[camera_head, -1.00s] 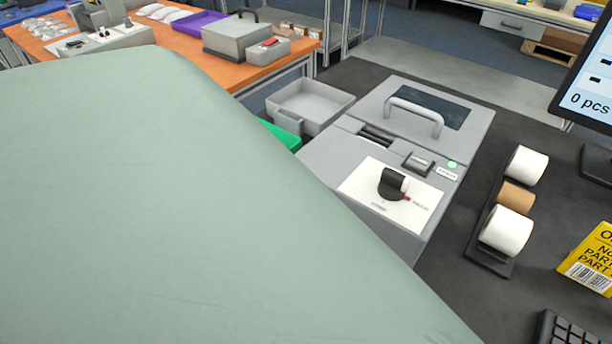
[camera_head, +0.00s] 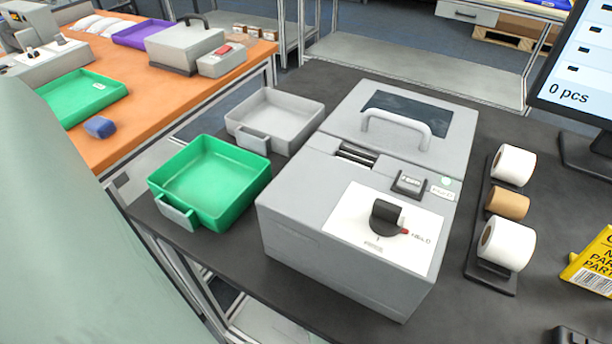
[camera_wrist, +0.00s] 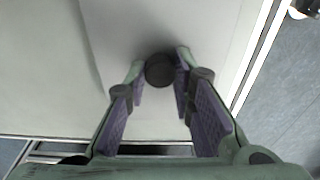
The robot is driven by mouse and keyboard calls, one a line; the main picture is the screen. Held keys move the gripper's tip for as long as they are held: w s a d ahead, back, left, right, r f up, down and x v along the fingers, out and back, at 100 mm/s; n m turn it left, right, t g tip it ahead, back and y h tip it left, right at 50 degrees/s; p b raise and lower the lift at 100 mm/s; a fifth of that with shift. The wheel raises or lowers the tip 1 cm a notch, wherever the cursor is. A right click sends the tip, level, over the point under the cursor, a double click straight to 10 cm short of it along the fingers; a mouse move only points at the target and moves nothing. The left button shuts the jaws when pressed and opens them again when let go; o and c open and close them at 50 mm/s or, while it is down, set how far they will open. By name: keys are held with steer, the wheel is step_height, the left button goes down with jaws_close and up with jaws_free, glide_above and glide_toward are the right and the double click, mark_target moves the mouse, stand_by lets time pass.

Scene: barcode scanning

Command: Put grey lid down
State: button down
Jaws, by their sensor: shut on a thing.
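In the wrist view my gripper (camera_wrist: 161,68) is shut on a round black knob (camera_wrist: 160,72), with one finger on each side. The knob stands out from a flat pale grey panel (camera_wrist: 205,25), which appears to be the grey lid. I cannot tell whether the panel rests on something below. My gripper and this panel do not show in the head view, where my pale green arm fills the lower left.
A grey machine (camera_head: 320,235) with a dial and a handled cover (camera_head: 425,100) stands on a dark table. Beside it are an empty green tray (camera_head: 215,165) and a grey tray (camera_head: 275,105). Label rolls (camera_head: 508,245) and a monitor (camera_head: 585,75) are right. An orange table (camera_head: 160,100) is behind left.

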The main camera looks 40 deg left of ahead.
steer(key=shift+f, duration=2.05)
steer(key=shift+f, duration=0.15)
steer(key=c, duration=1.4)
jaws_free()
steer(key=shift+o, duration=0.2)
step_height(320, 180, up, 12)
steer(key=d, duration=0.1)
steer(key=shift+w+d, duration=0.15)
steer(key=shift+w, duration=0.05)
